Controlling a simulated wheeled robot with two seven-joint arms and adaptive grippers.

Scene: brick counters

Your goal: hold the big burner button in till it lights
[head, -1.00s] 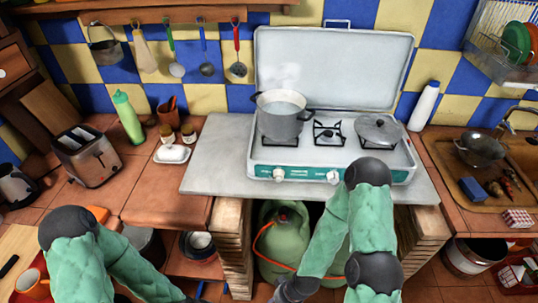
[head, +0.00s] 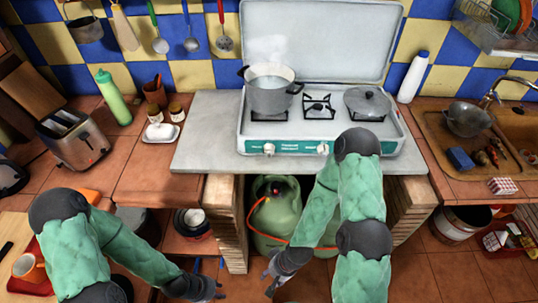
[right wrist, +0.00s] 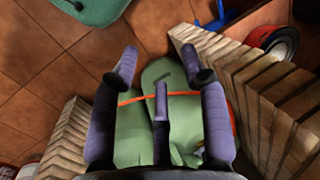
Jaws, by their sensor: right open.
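The white gas stove (head: 228,142) stands open-lidded on a grey slab, with a teal front panel. Two white knobs show on it, a left knob (head: 268,148) and a right knob (head: 322,148); my right arm covers the panel's right part. No separate button can be made out. The bare middle burner (head: 318,108) shows no flame. My right gripper (head: 270,278) is open and empty, low in front of the opening under the slab; its spread fingers show in the right wrist view (right wrist: 160,75). My left gripper (head: 212,288) is low at the left, touching no stove part; its fingers are unclear.
A steaming pot (head: 270,90) stands on the left burner and a lidded pan (head: 367,103) on the right one. A green gas bottle (head: 275,217) with an orange hose stands under the slab between brick pillars (head: 232,215). Tiled counters flank the stove.

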